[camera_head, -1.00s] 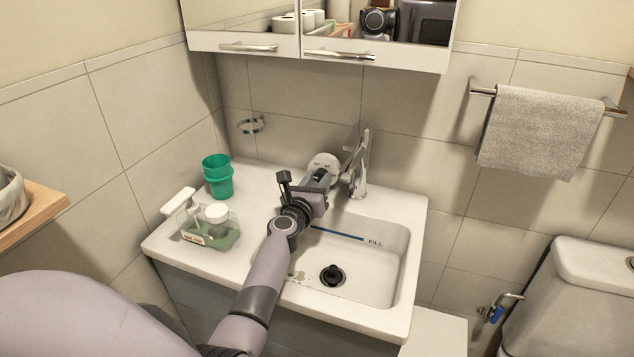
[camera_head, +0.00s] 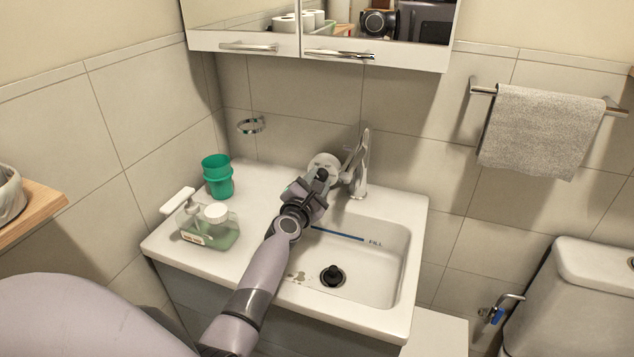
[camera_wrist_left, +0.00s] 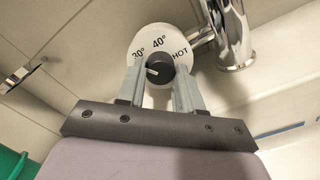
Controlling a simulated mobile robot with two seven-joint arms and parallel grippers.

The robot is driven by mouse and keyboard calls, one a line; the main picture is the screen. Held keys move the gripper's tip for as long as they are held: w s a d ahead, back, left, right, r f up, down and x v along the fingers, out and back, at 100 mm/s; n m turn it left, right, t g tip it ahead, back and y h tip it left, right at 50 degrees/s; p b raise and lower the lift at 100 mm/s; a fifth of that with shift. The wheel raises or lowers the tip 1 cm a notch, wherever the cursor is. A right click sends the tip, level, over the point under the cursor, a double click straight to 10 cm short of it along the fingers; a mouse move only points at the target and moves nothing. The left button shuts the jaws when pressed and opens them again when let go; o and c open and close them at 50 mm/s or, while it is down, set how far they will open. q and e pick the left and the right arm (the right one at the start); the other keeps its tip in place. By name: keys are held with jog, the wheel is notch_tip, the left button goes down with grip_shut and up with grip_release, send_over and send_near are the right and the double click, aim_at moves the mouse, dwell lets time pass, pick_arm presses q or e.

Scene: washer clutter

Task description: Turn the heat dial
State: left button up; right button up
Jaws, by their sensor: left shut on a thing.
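The heat dial is a dark round knob (camera_wrist_left: 158,68) on a white round plate (camera_wrist_left: 158,42) marked 30°, 40° and HOT, shown in the left wrist view. The knob's pale pointer line points to the left, below the 30° mark. In the head view the white plate (camera_head: 322,161) shows on the back wall, left of the tap. My left gripper (camera_wrist_left: 160,76) is shut on the knob, one finger on each side. In the head view my left gripper (camera_head: 318,182) hides most of the knob. My right gripper is not in view.
The chrome tap (camera_head: 360,170) stands just right of the dial, close to my gripper. Green cups (camera_head: 217,178) and a clear soap dispenser (camera_head: 208,226) stand on the counter at left. The basin (camera_head: 375,265) holds a black plug.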

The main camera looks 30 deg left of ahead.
pick_arm(q)
jog(key=m, duration=0.6)
jog(key=shift+r+p, duration=0.1)
jog(key=shift+p, duration=0.2)
jog(key=m+p, duration=0.1)
jog(key=m, duration=0.5)
jog(key=shift+a+m, duration=0.1)
jog(key=shift+m, duration=0.3)
jog(key=o, duration=1)
jog(key=shift+o, duration=0.2)
